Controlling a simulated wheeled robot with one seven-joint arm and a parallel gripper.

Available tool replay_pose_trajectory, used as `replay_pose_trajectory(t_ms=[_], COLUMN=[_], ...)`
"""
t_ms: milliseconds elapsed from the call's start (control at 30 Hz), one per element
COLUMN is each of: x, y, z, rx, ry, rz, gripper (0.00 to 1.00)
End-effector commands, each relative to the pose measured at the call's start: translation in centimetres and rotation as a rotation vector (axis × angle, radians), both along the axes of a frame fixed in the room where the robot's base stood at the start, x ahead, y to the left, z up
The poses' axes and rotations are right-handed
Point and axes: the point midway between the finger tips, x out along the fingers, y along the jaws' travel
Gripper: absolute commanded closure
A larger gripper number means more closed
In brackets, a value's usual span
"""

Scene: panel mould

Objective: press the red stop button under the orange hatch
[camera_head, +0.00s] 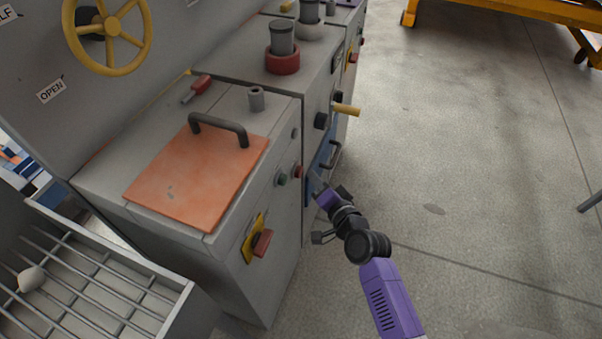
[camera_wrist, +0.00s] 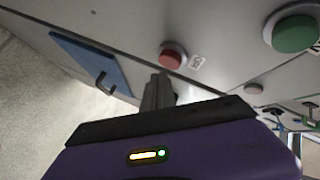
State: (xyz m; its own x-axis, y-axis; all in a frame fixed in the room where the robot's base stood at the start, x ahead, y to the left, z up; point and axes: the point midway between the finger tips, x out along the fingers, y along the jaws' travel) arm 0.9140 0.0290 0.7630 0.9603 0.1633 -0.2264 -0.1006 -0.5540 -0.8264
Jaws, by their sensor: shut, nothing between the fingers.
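The orange hatch (camera_head: 192,182) lies closed flat on top of the grey cabinet, with a dark bar handle (camera_head: 220,126). A red button (camera_head: 298,172) sits on the cabinet's front face, beside a green button (camera_head: 282,180). In the wrist view the red button (camera_wrist: 171,57) is just beyond my fingertips, with the green button (camera_wrist: 294,34) to its right. My gripper (camera_head: 317,182) is shut and empty, in front of the panel; it also shows in the wrist view (camera_wrist: 158,80). I cannot tell whether the tips touch the red button, but a small gap seems to show.
A blue door with a dark handle (camera_wrist: 86,62) is left of the red button in the wrist view. A red switch on a yellow plate (camera_head: 260,242) and a yellow-handled lever (camera_head: 345,110) stick out from the front.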

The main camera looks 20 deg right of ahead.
Motion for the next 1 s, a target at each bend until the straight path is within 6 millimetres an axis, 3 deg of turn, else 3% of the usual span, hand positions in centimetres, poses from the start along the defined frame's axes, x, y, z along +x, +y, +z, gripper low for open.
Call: replay_pose_trajectory(t_ms=[267, 800, 1000], x=[-0.1, -2.7, -3.0], y=[-0.1, -3.7, -4.0], z=[-0.1, -0.2, 0.0], rx=[0.000, 0.000, 0.000], ry=[0.001, 0.000, 0.001], rz=[-0.001, -0.001, 0.001], gripper=[1.00, 1.00, 1.00])
